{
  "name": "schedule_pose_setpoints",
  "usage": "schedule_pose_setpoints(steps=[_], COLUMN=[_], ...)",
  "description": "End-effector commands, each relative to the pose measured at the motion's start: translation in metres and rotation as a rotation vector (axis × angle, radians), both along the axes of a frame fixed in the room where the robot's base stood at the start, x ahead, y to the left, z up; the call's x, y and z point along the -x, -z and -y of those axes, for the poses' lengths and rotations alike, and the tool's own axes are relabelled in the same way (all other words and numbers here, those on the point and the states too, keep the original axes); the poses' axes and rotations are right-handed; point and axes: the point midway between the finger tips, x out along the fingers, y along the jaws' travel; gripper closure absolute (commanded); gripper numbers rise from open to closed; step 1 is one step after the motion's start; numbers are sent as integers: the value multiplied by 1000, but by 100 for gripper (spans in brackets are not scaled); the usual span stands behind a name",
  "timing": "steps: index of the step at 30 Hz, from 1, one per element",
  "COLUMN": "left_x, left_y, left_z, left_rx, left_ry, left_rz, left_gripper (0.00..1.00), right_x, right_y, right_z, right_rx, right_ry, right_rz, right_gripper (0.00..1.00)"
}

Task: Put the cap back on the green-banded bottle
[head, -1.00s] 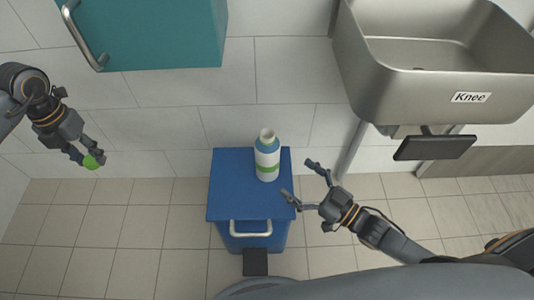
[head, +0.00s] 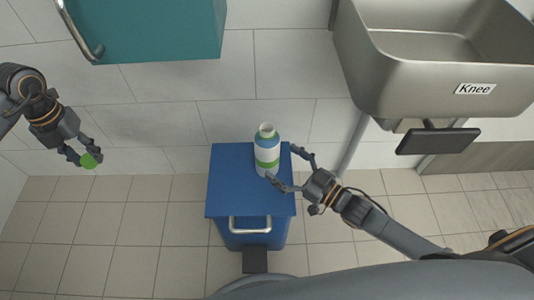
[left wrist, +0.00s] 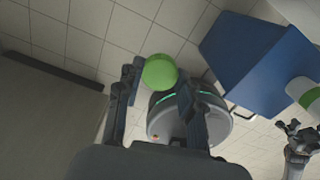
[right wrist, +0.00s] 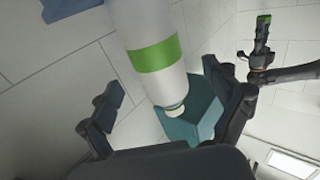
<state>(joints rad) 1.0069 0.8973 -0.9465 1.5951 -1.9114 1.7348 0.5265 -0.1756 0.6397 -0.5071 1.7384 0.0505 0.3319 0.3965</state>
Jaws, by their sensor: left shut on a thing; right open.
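The green-banded bottle (head: 267,155) stands upright and uncapped on the blue cabinet (head: 230,180). It is white with a blue shoulder, and its neck is open. My right gripper (head: 285,167) is open, with its fingers reaching to either side of the bottle's right side. In the right wrist view the bottle (right wrist: 150,30) shows between and beyond the open fingers, apparently not gripped. My left gripper (head: 84,156) is shut on the green cap (head: 88,161), held in the air far left of the bottle. The cap also shows in the left wrist view (left wrist: 160,71).
A teal cabinet (head: 150,30) with a metal handle hangs at the upper left. A steel sink (head: 420,90) marked "Knee" is at the upper right, with a dark pad (head: 438,141) below it. Open air lies between my left gripper and the blue cabinet.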

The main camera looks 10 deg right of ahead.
Motion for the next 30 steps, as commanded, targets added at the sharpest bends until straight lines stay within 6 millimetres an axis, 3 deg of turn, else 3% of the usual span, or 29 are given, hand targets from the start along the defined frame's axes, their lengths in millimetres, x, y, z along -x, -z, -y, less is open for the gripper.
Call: schedule_pose_setpoints(steps=[12, 22, 30], left_x=[0, 0, 0], left_y=[2, 18, 18], left_z=[0, 0, 0], left_rx=[0, 0, 0], left_ry=[1, 1, 1], left_rz=[0, 0, 0], left_gripper=[72, 72, 72], right_x=[-6, -42, -47], right_y=[0, -6, -8], right_z=[-4, -29, -34], right_rx=[0, 0, 1], right_ry=[-1, -1, -1], right_rz=[0, 1, -1], right_gripper=[10, 10, 10])
